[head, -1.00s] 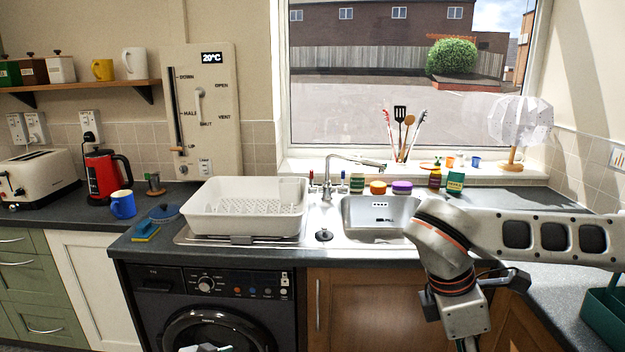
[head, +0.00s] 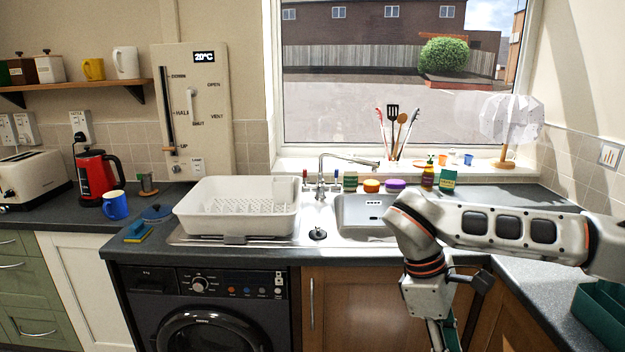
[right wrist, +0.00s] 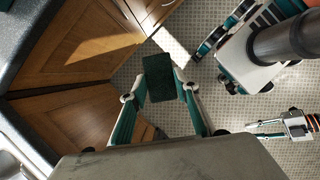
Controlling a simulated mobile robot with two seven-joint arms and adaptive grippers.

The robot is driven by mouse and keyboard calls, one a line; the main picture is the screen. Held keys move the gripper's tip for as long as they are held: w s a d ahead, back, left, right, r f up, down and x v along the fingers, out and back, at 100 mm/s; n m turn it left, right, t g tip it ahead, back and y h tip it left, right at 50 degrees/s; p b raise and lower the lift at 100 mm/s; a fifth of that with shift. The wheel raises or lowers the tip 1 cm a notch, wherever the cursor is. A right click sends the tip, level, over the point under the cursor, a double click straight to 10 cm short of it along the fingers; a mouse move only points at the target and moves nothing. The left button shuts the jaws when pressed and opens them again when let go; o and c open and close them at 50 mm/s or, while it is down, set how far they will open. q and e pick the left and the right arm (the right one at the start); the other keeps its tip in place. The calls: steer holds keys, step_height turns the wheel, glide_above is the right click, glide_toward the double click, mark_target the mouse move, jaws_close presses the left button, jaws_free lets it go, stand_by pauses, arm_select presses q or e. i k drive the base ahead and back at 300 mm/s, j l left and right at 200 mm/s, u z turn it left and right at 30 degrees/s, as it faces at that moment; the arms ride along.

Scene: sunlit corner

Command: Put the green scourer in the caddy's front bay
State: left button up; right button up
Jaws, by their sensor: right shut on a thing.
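The green scourer (right wrist: 158,78) is a dark green slab in the right wrist view. My right gripper (right wrist: 161,98) is shut on it, with a finger on each side. In the head view this gripper (head: 442,336) hangs in front of the wooden cupboards below the counter, cut by the bottom edge, and the scourer is out of sight there. The green caddy (head: 598,318) stands on the right-hand counter, cut by the right edge; its bays are only partly seen. My left gripper (right wrist: 268,128) shows at the right of the right wrist view; its opening is unclear.
The counter edge (head: 520,300) lies between my right gripper and the caddy. A sink (head: 365,212), a white dish rack (head: 238,208) and a yellow-and-blue sponge (head: 138,232) are farther left. Tiled floor lies below my gripper.

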mark_target(604, 302)
steer(key=i+l, duration=0.1)
steer(key=i, duration=0.4)
steer(key=i+z, duration=0.7)
steer(key=i+l+z, duration=0.1)
steer(key=z, duration=1.1)
steer(key=i, duration=0.3)
